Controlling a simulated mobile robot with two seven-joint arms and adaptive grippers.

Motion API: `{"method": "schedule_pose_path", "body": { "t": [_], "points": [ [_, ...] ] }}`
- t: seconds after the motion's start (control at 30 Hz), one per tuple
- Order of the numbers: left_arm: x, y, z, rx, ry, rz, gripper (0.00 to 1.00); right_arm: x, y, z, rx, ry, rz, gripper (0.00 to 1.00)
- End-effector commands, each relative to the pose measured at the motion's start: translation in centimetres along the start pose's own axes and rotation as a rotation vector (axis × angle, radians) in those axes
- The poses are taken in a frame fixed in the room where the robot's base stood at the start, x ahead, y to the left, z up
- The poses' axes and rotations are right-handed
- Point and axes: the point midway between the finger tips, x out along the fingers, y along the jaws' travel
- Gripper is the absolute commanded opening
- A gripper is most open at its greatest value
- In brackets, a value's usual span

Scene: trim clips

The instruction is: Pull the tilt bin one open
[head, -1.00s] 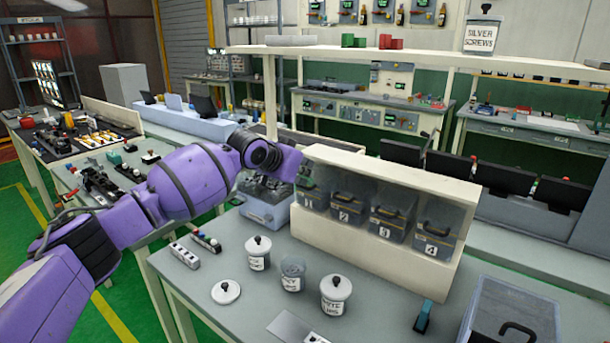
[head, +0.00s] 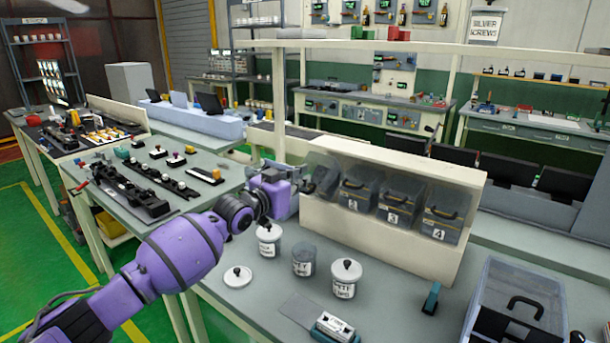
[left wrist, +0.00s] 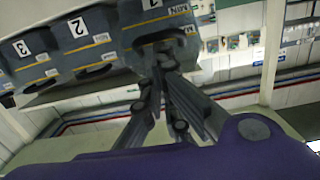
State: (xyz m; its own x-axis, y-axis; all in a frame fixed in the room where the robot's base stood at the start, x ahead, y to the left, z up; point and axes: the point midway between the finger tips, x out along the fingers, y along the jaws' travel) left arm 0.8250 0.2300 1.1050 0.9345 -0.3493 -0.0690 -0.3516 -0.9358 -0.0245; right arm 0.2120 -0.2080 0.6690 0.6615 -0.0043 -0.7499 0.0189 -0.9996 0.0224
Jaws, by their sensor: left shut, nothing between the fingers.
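Tilt bin one (head: 321,172) is a dark, see-through bin at the left end of the cream rack (head: 405,248). It leans forward out of its slot, while bins two (head: 354,190), three (head: 394,202) and four (head: 440,220) sit upright. In the left wrist view bin one (left wrist: 135,30) stands out past its neighbours, its dark handle facing the fingers. My left gripper (head: 303,188) is in front of bin one. Its fingers (left wrist: 165,62) are closed at the handle with nothing between them; whether they touch it I cannot tell. My right gripper is not in view.
Jars (head: 270,240) (head: 304,260) (head: 345,280) and a loose lid (head: 237,275) stand on the grey bench before the rack. A clear box (head: 540,290) is at the right. A shelf (head: 370,45) runs above the rack. Some bench between the jars and box is free.

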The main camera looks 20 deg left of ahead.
Motion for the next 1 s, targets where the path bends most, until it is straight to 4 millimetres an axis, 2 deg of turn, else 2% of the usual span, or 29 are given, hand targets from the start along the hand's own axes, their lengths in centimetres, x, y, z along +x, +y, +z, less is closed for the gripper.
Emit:
{"method": "schedule_pose_path", "body": {
  "t": [0.23, 0.83, 1.0],
  "points": [
    [-0.5, 0.0, 0.5, 0.002, -0.002, 0.0, 0.0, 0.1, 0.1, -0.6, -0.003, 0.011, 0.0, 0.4],
    [-0.6, 0.0, 0.8, 0.001, -0.004, 0.0, 0.0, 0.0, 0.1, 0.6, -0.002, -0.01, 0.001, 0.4],
    [-0.8, 0.1, 0.7, 0.001, -0.004, 0.001, 0.0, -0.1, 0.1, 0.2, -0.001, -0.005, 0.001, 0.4]
  ]
}}
